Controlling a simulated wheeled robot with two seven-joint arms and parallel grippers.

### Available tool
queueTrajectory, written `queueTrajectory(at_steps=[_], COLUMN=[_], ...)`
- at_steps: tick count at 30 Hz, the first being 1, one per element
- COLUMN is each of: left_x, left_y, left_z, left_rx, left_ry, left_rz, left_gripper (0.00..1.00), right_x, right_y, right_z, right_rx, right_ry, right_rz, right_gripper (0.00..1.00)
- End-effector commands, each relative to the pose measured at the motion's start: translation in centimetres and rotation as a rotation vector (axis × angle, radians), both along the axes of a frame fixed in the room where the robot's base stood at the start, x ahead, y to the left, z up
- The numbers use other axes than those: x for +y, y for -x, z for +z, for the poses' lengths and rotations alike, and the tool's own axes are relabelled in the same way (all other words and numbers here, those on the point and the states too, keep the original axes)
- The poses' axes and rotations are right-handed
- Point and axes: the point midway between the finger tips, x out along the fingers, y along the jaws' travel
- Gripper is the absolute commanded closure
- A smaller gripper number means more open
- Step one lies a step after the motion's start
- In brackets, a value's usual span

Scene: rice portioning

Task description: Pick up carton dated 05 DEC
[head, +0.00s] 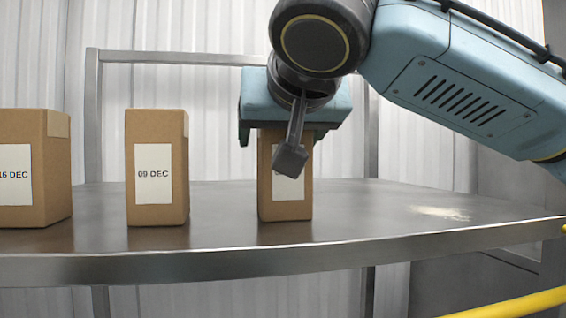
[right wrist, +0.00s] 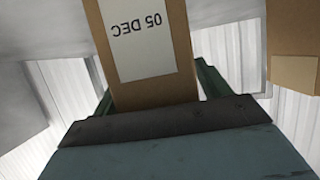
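The carton dated 05 DEC (head: 291,211) is a tall brown box standing upright on the metal table. Its white label is mostly hidden behind my arm in the head view, but the date reads upside down in the right wrist view (right wrist: 145,35). My right gripper (head: 283,137) is above this carton, with its green fingers one on each side of the top. In the right wrist view the fingers (right wrist: 153,82) flank the carton with small gaps, so the gripper looks open. My left gripper is not in view.
A carton labelled 09 DEC (head: 157,210) stands to the left, with a clear gap between. A wider carton (head: 56,170), its date partly cut off, stands at the far left. The table (head: 380,205) is bare on the right. A yellow rail (head: 515,303) crosses the lower right.

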Motion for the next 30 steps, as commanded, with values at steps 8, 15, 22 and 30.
queueTrajectory(at_steps=[8, 15, 22, 30], left_x=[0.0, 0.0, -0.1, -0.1], left_y=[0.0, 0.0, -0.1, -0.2], left_z=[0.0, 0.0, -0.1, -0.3], left_rx=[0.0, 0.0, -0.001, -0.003], left_ry=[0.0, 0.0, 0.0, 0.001], left_rz=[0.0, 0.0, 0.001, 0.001], left_gripper=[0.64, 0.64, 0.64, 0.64], right_x=[0.0, 0.0, 0.0, 0.1], right_y=[0.0, 0.1, 0.1, 0.1], right_z=[0.0, 0.1, 0.7, 4.5], right_rx=[0.0, -0.003, -0.004, -0.004], right_ry=[0.0, -0.001, -0.002, -0.004], right_rz=[0.0, 0.0, 0.0, 0.0], right_gripper=[0.61, 0.76, 0.76, 0.76])
